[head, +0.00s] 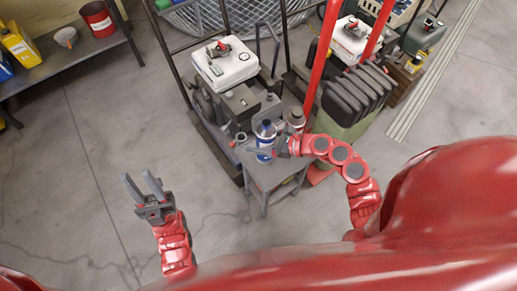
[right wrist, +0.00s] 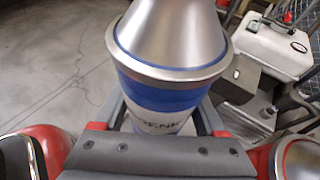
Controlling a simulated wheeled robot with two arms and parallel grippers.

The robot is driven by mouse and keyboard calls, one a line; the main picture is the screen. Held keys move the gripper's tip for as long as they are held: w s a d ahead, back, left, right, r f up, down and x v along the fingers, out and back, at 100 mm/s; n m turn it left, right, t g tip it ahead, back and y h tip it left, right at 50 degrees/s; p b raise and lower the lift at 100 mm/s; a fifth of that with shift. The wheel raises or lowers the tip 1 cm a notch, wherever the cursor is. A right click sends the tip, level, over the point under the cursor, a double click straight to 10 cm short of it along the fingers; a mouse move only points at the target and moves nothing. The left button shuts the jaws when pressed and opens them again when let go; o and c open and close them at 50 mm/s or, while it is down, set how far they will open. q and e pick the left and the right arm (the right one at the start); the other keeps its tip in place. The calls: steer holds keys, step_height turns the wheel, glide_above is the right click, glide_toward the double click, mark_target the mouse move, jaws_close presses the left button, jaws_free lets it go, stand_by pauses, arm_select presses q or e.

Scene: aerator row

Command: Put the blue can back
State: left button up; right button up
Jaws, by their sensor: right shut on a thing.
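The blue can (head: 264,140) has a blue and white body and a silver cone top in the right wrist view (right wrist: 165,50). My right gripper (head: 279,147) is shut on it, with a finger on either side of its body. The can is upright over the small grey table (head: 262,179); I cannot tell whether its base touches the top. My left gripper (head: 144,187) is open and empty above the floor, well left of the table.
A silver-topped can (head: 297,118) stands close behind the blue can. A cart with a white container (head: 226,64) is behind the table. A green bin (head: 343,122) stands to the right. A shelf (head: 62,58) with a red bucket (head: 98,19) is at upper left. The left floor is clear.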

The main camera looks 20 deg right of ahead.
steer(key=shift+f, duration=2.05)
steer(key=shift+f+b, duration=0.15)
steer(key=shift+b, duration=0.25)
steer(key=o, duration=1.5)
steer(key=shift+c, duration=0.2)
steer(key=shift+r, duration=0.2)
steer(key=shift+s+d, duration=0.15)
steer(key=shift+d, duration=0.05)
steer(key=v, duration=1.1)
steer(key=shift+s+r, duration=0.2)
steer(key=shift+r, duration=0.05)
steer(key=shift+d, duration=0.25)
